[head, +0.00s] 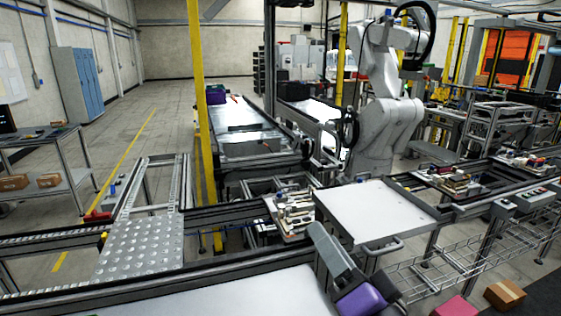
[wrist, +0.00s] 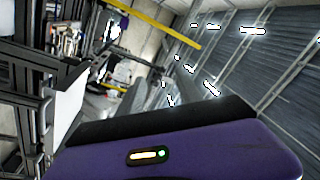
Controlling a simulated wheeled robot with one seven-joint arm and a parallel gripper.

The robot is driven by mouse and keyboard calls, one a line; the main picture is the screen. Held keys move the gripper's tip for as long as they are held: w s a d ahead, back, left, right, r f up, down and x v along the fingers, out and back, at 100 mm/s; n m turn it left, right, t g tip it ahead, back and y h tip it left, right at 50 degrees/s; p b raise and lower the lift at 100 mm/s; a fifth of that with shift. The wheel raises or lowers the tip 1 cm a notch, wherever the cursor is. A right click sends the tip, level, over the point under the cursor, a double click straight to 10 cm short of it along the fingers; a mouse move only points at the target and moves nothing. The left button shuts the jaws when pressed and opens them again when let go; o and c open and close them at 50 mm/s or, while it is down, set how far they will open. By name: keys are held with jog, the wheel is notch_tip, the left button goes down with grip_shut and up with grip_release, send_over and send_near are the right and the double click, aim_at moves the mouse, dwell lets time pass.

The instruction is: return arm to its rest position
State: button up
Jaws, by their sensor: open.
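My gripper (wrist: 170,150) shows in the wrist view as a purple casing with a small lit indicator and a dark slab along its far edge. It is open, and I see nothing held in it. Its fingertips cannot be made out clearly. In the head view, a grey and purple part of my arm shows at the bottom centre, just in front of the white-topped table (head: 375,212). Whether it touches the table's edge cannot be told.
A conveyor with a pale bed (head: 215,298) runs along the front. A tray with fixture parts (head: 292,212) lies left of the table. A white robot arm (head: 385,110) stands behind. A cardboard box (head: 505,295) and a pink box (head: 455,307) lie low at right. Open floor shows at far left.

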jog(key=s+d+f+m+t+h+b, duration=0.2)
jog(key=s+d+f+h, duration=0.9)
jog(key=s, duration=0.4)
jog(key=s+f+n+g+y+b, duration=0.1)
jog(key=s+f+n+g+y, duration=0.1)
jog(key=s+f, duration=0.6)
jog(key=s+d+f+n+g+y+b, duration=0.1)
jog(key=s+f+n, duration=0.5)
jog(key=s, duration=0.8)
notch_tip(320, 180, down, 2)
jog(key=g+b, duration=0.1)
jog(key=g, duration=0.1)
jog(key=shift+d+f+g+y, duration=0.15)
jog(key=shift+f+g+y, duration=0.1)
jog(key=shift+g+y, duration=0.15)
jog(key=shift+s, duration=0.1)
